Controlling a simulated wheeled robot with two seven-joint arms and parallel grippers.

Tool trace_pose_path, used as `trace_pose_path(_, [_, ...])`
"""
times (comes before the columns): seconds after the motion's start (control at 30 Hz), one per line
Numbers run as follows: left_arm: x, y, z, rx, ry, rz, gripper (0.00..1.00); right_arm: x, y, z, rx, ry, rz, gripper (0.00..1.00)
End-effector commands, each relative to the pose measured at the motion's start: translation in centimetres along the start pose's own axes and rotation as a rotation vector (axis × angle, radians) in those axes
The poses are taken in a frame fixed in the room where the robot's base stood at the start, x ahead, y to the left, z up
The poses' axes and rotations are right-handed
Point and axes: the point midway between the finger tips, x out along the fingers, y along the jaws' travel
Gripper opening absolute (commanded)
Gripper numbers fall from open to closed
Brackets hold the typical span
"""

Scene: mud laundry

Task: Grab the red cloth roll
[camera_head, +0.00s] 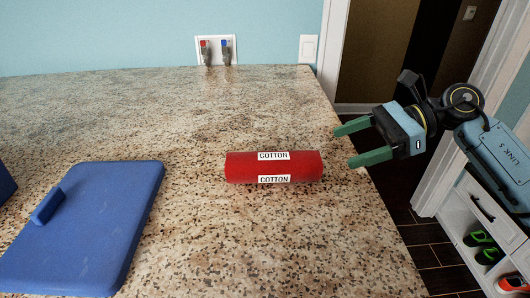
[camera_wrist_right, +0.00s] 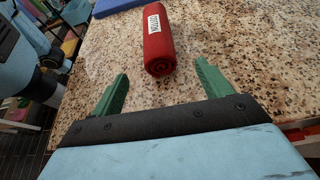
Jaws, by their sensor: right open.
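The red cloth roll (camera_head: 240,168) lies on its side in the middle of the speckled countertop (camera_head: 220,110), with two white "COTTON" labels on it. It also shows in the right wrist view (camera_wrist_right: 158,48), end on, beyond the fingertips. My right gripper (camera_head: 342,145) is open and empty, at the counter's right edge. Its green fingers point left towards the roll's right end, apart from it. In the right wrist view the roll lies between the lines of the two fingers (camera_wrist_right: 162,72). My left gripper is not in view.
A blue board-like lid (camera_head: 100,220) with a handle lies at the counter's left front. A wall plate with red and blue taps (camera_head: 216,50) is at the back. A shelf with shoes (camera_head: 480,240) stands right of the counter. The counter around the roll is clear.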

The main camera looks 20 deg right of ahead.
Motion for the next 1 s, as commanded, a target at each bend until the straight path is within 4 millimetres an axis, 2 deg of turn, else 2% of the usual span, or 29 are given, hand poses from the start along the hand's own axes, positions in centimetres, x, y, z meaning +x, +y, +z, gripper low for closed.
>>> trace_pose_path(0.13, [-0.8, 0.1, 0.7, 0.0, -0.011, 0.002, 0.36, 2.6, 0.1, 0.3, -0.003, -0.003, 0.005, 0.78])
trace_pose_path(0.3, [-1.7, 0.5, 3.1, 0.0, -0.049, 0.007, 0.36, 5.8, 0.0, 0.3, 0.0, -0.005, 0.003, 0.78])
trace_pose_path(0.4, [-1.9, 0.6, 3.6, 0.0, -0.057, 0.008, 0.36, 7.0, 0.0, 0.2, -0.001, -0.004, 0.001, 0.78])
trace_pose_path(0.57, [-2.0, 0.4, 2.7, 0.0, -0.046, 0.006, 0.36, 8.0, -0.1, 0.2, 0.0, -0.003, 0.002, 0.78])
trace_pose_path(0.77, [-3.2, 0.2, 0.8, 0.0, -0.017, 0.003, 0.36, 10.8, -0.5, 0.4, 0.002, -0.006, 0.003, 0.78])
trace_pose_path(0.9, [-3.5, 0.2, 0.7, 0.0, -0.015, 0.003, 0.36, 12.4, -0.5, 0.2, 0.001, -0.003, 0.002, 0.78])
trace_pose_path(1.0, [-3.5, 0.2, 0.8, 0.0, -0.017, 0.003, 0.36, 12.8, -0.5, 0.1, 0.001, -0.002, 0.001, 0.78])
